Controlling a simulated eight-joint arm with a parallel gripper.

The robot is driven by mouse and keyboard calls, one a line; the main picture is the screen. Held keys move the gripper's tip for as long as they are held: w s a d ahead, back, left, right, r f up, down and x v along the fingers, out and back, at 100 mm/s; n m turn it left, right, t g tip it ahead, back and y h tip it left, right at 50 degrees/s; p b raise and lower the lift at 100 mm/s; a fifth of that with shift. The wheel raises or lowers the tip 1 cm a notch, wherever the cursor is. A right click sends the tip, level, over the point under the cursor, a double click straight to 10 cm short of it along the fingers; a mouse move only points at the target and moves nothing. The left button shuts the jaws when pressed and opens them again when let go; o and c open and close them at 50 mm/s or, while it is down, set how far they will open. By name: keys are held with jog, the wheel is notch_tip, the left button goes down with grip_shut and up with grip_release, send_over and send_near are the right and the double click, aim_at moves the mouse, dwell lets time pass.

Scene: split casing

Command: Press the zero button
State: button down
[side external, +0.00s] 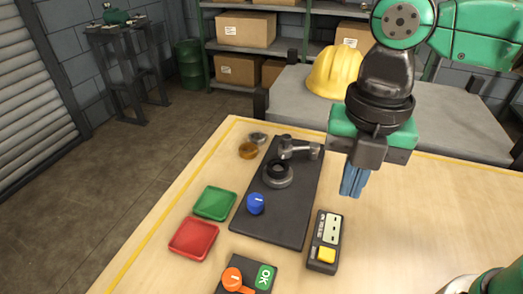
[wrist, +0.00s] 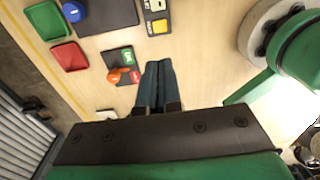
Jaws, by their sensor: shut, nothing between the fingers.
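I cannot read any label on the button. In the wrist view the unit is cut off by the top edge, and its yellow button (wrist: 160,27) shows beyond the fingertips. My gripper (side external: 351,192) points down above the table, its blue fingers together and empty. In the side view it is up and to the right of the unit, apart from it. In the wrist view the fingertips (wrist: 159,64) are clear of the button.
A dark plate (side external: 270,222) holds a ring-shaped fixture (side external: 277,174) and a blue knob (side external: 256,204). Green (side external: 214,203) and red (side external: 193,238) trays lie to its left. An orange knob (side external: 232,279) and green OK tile (side external: 264,277) are at the front.

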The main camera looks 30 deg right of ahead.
aim_at(326, 253)
notch_tip(326, 253, down, 14)
dwell(1.1)
jog(key=shift+f, duration=0.95)
jog(key=shift+r, duration=0.1)
jog(key=shift+w+r, duration=0.1)
jog(key=shift+r, duration=4.15)
